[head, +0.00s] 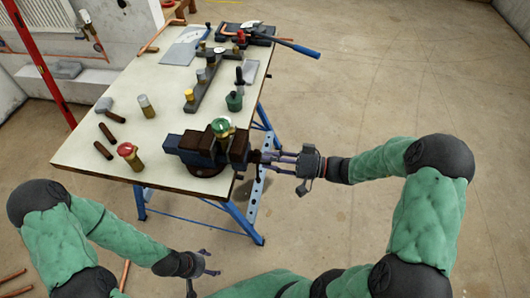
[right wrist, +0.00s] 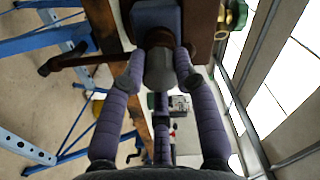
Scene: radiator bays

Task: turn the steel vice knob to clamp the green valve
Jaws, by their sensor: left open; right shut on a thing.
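The dark blue vice (head: 188,147) stands at the near right corner of the workbench. The green-topped valve (head: 221,128) sits upright between the vice's brown jaws; its green edge also shows at the top right of the right wrist view (right wrist: 236,17). The steel vice knob (right wrist: 159,70) is at the vice's outer end. My right gripper (right wrist: 160,68) has its fingers on both sides of the knob and is shut on it; in the head view it reaches in from the right (head: 268,157). My left gripper (head: 212,263) is open and empty, low in front of the bench.
The pale workbench top (head: 165,130) holds a red-topped valve (head: 129,155), a brass-and-grey fitting (head: 146,107), a hammer (head: 104,105), brown rods and a dark green bottle (head: 234,101). A rack (head: 205,85) and blue-handled tool (head: 298,47) lie farther back. The floor right is clear.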

